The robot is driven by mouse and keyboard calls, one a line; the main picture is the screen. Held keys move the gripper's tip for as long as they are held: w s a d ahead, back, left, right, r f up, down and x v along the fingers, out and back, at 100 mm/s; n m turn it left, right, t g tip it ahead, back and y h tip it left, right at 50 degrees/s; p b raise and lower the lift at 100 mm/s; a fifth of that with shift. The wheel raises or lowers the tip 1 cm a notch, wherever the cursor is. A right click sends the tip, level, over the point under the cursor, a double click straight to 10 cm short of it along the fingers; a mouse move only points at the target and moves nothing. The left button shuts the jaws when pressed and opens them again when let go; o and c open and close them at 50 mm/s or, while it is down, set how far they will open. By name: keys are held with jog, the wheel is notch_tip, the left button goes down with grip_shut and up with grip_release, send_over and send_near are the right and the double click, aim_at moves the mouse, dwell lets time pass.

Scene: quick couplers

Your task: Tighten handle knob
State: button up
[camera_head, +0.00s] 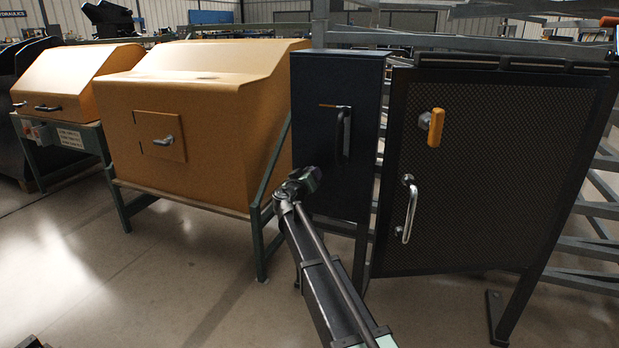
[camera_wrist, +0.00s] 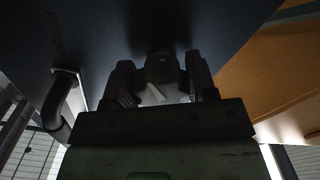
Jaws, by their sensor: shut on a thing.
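My gripper (camera_head: 312,176) is at the lower left front of the dark blue cabinet (camera_head: 322,75). The wrist view shows its two fingers on either side of a dark round knob (camera_wrist: 162,68) at the cabinet face, and the gripper is shut on it. A small pale piece shows between the fingers below the knob. In the head view the knob is hidden behind my gripper. The cabinet's dark bar handle (camera_head: 345,132) is above and right of my gripper; a handle also shows at the left of the wrist view (camera_wrist: 62,105).
A dark mesh door (camera_head: 470,190) with a silver handle (camera_head: 408,208) and an orange latch (camera_head: 435,127) stands right of the cabinet. An orange hood box (camera_head: 200,120) on a green stand is close on the left. The floor in front is open.

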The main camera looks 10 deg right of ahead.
jog(key=shift+m, duration=1.1)
jog(key=o, duration=0.9)
jog(key=v, duration=1.1)
